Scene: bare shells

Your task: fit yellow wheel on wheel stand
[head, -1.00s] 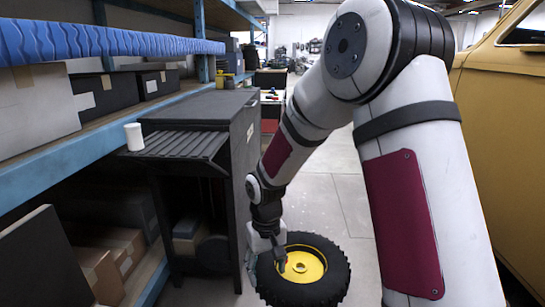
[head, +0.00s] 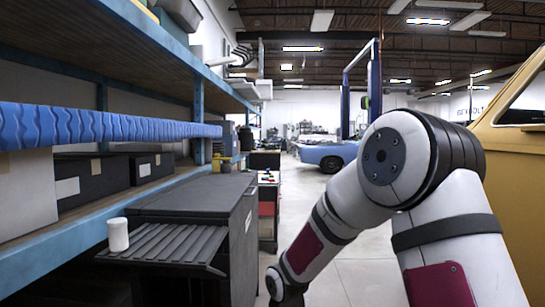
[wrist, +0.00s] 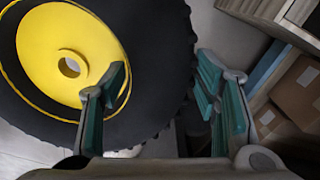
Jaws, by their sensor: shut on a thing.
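The yellow wheel shows in the wrist view as a yellow hub (wrist: 75,50) with a centre hole inside a black knobbly tyre. My gripper (wrist: 162,72) is shut on this wheel, with one finger at the yellow rim and the other outside the tread. The tyre wall lies between the green-padded fingers. The gripper and wheel are outside the head view, below its lower edge. I cannot make out a wheel stand in either view.
A dark cabinet (head: 190,200) with a slatted shelf and a white cup (head: 118,234) stands left. Blue shelving (head: 60,235) with boxes lines the left side. A yellow vehicle (head: 520,170) is at right. Grey floor (head: 350,260) runs ahead to a blue car (head: 328,156).

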